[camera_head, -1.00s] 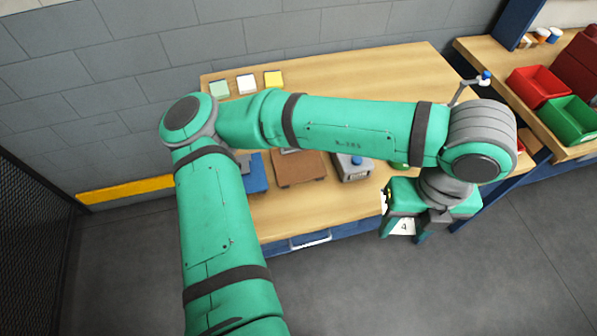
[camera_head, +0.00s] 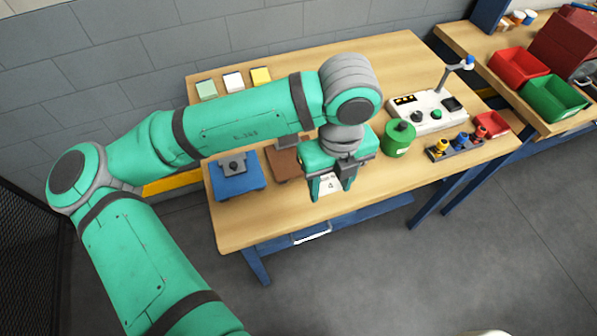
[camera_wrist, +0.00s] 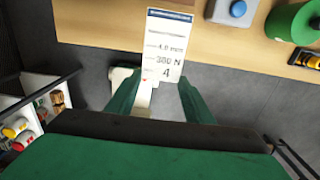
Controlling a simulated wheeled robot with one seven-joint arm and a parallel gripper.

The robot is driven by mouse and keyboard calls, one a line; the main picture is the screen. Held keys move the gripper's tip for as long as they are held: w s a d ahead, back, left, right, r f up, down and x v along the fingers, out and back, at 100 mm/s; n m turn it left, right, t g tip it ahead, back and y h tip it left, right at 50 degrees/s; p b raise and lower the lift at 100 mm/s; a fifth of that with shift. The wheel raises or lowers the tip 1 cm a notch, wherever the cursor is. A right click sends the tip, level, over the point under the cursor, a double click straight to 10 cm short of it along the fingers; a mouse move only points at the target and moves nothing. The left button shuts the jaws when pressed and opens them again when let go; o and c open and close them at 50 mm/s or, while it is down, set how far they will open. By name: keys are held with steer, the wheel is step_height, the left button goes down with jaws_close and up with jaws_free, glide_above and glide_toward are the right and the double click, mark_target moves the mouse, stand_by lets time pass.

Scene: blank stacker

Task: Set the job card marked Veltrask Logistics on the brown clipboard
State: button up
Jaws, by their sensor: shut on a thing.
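My gripper (camera_head: 331,192) is shut on a white job card (camera_head: 329,184) and holds it above the front edge of the bench. The name in the band is too small to read. The brown clipboard (camera_head: 282,166) lies on the bench to the left of my gripper, apart from the card. My arm and gripper hide part of it.
A blue board (camera_head: 236,187) with a grey clamp lies left of the brown clipboard. A green canister (camera_head: 398,140), a white control box (camera_head: 437,114) and a rack of knobs (camera_head: 454,150) stand to the right. Pale green, white and yellow pads (camera_head: 260,76) lie at the back.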

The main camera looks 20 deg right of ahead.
steer(key=w+f, duration=0.1)
steer(key=w, duration=0.2)
steer(key=w+a+f, duration=0.1)
steer(key=w, duration=0.1)
steer(key=shift+w+f, duration=0.3)
steer(key=w+f, duration=0.4)
steer(key=f, duration=0.1)
steer(key=shift+w+a+f, duration=0.2)
steer(key=shift+a, duration=0.2)
steer(key=shift+w+f, duration=0.2)
steer(key=shift+f, duration=1.55)
steer(key=shift+f, duration=0.1)
steer(key=o, duration=1.1)
step_height(320, 180, up, 12)
steer(key=shift+a, duration=0.1)
